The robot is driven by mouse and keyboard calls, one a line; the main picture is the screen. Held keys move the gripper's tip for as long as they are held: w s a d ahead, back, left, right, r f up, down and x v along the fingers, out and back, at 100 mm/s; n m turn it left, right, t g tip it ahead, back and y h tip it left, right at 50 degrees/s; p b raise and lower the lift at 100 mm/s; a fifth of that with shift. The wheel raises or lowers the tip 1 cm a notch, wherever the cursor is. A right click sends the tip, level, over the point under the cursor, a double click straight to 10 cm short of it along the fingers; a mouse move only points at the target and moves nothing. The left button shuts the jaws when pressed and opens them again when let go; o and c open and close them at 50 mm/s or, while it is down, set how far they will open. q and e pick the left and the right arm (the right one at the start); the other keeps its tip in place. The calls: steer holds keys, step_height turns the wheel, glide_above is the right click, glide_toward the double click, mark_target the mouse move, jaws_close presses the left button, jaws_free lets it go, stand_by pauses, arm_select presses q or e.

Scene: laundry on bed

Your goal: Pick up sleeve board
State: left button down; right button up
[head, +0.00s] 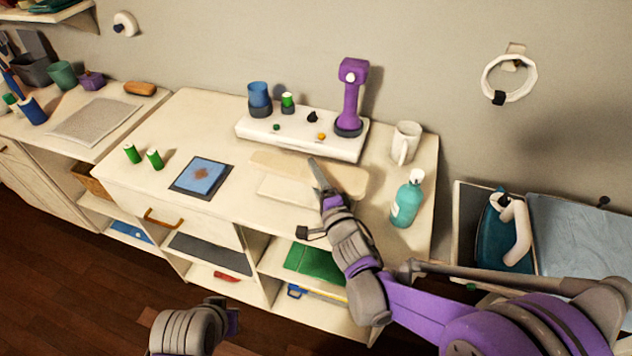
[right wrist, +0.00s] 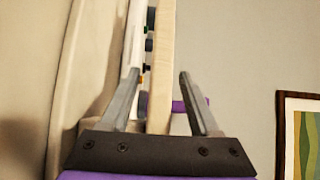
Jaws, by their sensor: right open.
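The sleeve board is a long cream board (head: 278,163) over a paler base, lying on the white-topped cabinet in front of the white charging strip. My right gripper (head: 322,184) is at its front edge, toward its right part. In the right wrist view the board (right wrist: 162,65) shows edge-on between the two spread fingers of my right gripper (right wrist: 163,100). The fingers look apart from it, though contact is hard to judge. My left arm's end (head: 200,325) shows at the bottom, in front of the cabinet; its fingers are not visible.
A teal bottle (head: 408,200) and a white mug (head: 405,143) stand right of the board. A blue pad (head: 203,173) and green spools (head: 154,159) lie left. A purple upright device (head: 351,95) stands behind, on the strip (head: 257,132).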

jaws_close()
stand_by(1.3)
